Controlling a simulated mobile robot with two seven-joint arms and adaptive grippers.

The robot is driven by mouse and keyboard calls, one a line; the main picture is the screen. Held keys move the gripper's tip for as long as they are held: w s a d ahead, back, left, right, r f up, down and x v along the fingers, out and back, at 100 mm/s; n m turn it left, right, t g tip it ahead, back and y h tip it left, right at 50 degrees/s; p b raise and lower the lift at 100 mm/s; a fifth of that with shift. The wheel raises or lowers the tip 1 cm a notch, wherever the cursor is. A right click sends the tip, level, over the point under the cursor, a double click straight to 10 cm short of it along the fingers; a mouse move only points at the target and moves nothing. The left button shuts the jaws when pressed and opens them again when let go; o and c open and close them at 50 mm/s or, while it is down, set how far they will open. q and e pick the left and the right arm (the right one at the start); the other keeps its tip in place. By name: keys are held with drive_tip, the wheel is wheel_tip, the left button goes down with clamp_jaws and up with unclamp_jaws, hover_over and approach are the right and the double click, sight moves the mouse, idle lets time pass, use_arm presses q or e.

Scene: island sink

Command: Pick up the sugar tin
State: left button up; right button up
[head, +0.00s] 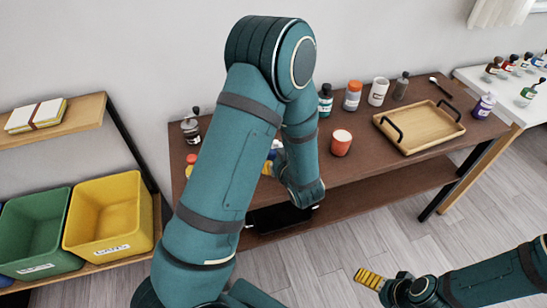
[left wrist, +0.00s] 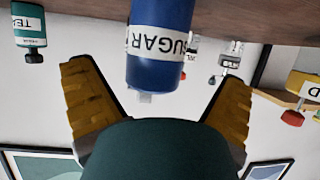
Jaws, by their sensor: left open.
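The sugar tin (left wrist: 160,42) is dark blue with a white label reading SUGAR. In the left wrist view it appears upside down, between the two yellow fingers of my left gripper (left wrist: 155,80). The gripper is open, with a visible gap on each side of the tin. In the head view my left arm hides most of this gripper and the tin; only small yellow and blue patches show beside the arm. My right gripper (head: 370,279) is at the lower right, over the floor, away from the shelf; its finger gap is not clear.
A teal tea tin (left wrist: 29,26) and a yellow red-capped container (left wrist: 304,88) flank the sugar tin. Yellow (head: 108,218) and green (head: 32,235) bins stand left.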

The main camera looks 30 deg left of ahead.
use_arm(q)
drive_tip(key=b+x, duration=0.1)
drive_tip(key=x, duration=0.3)
drive_tip(key=shift+w+a+f, duration=0.1)
drive_tip(key=shift+w+f, duration=0.05)
drive_tip(key=shift+w, duration=0.25)
drive_tip(key=c, duration=1.4)
